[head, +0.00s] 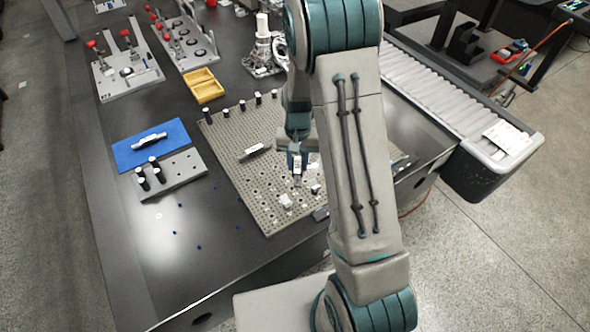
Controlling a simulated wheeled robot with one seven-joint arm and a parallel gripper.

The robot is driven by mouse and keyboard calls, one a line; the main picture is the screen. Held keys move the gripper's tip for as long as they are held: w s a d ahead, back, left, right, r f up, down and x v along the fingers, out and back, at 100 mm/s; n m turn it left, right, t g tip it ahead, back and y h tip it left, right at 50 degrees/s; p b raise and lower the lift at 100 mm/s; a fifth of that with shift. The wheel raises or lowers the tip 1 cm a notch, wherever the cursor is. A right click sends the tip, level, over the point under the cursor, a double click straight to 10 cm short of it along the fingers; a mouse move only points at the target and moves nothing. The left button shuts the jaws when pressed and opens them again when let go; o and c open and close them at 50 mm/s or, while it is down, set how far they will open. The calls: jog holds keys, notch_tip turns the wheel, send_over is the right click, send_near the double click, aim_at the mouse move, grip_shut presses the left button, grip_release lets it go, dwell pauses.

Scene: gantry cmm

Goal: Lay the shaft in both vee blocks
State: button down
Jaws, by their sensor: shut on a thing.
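My gripper (297,153) is above the perforated grey plate, partly hidden by my arm. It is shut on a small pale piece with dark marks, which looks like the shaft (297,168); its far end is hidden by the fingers. Two small pale blocks, which look like the vee blocks, are on the plate just below it: one at the front (286,201) and one to the right (315,188), close to my arm. The held piece appears apart from both blocks. Their vee grooves are too small to make out.
Another bar-like part (254,152) lies on the perforated plate (235,135), left of my gripper. A similar part (149,141) lies on a blue mat (125,155). Black pegs stand along the plate's back edge. A yellow tray (203,86) and a roller conveyor (440,85) are farther off.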

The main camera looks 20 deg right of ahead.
aim_at(300, 176)
jog(key=s+m, duration=0.1)
jog(key=m, duration=0.1)
jog(key=s+r+m, duration=0.1)
jog(key=m, duration=0.2)
jog(key=s+r+m+y+b, duration=0.1)
jog(key=m, duration=0.2)
jog(key=shift+s+d+r+t, duration=0.1)
jog(key=shift+s+r+t, duration=0.1)
jog(key=shift+t, duration=0.2)
notch_tip(300, 176, down, 6)
jog(key=s+m+b, duration=0.1)
jog(key=m+b, duration=0.2)
jog(key=b, duration=0.3)
jog(key=shift+s, duration=0.15)
jog(key=shift+f+b, duration=0.6)
jog(key=shift+f, duration=0.25)
dwell(1.7)
jog(key=c, duration=1)
grip_release()
jog(key=shift+s, duration=0.1)
jog(key=r, duration=0.4)
jog(key=d+r+p, duration=0.1)
jog(key=r, duration=0.4)
jog(key=d+r, duration=0.1)
jog(key=r, duration=0.3)
jog(key=shift+w+r, duration=0.35)
